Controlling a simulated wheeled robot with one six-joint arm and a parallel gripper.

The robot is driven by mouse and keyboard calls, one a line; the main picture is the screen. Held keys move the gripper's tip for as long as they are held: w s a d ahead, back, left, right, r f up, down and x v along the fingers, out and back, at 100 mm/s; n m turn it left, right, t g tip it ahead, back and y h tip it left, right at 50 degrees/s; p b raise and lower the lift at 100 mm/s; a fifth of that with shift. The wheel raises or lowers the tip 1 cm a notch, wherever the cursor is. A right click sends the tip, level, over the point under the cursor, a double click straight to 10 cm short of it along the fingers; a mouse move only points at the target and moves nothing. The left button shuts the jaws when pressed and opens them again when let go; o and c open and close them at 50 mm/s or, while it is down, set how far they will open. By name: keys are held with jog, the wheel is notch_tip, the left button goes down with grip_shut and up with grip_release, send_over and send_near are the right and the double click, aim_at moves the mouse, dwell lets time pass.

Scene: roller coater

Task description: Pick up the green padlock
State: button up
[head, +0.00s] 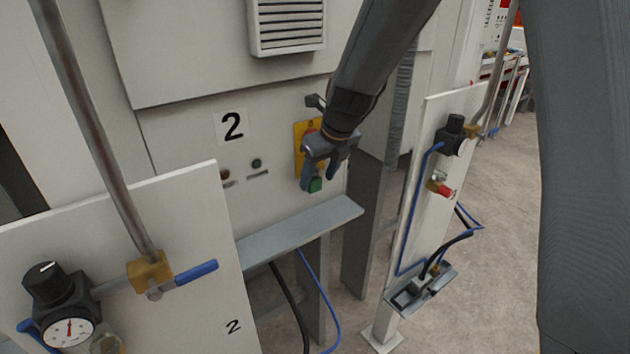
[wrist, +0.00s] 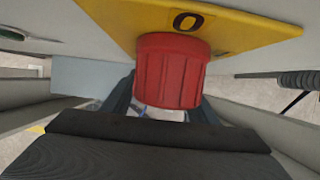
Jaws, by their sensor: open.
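The green padlock (head: 315,185) shows as a small green block at the lower edge of the yellow plate (head: 301,135) on the machine panel. My gripper (head: 319,183) is open in front of it, with the padlock between the fingertips in the head view. I cannot tell whether the fingers touch it. In the wrist view a red ribbed knob (wrist: 171,72) on the yellow plate (wrist: 215,20), marked "0", fills the middle and hides the space between my fingers (wrist: 165,108). The padlock does not show there.
A grey shelf (head: 300,229) juts out below the plate. White panels with a gauge (head: 68,330), pipes and blue hoses stand at left, and a post with a regulator (head: 455,136) at right. A grey box (head: 420,290) hangs low on that post.

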jog(key=shift+x, duration=1.05)
jog(key=c, duration=1.2)
jog(key=shift+r, duration=0.15)
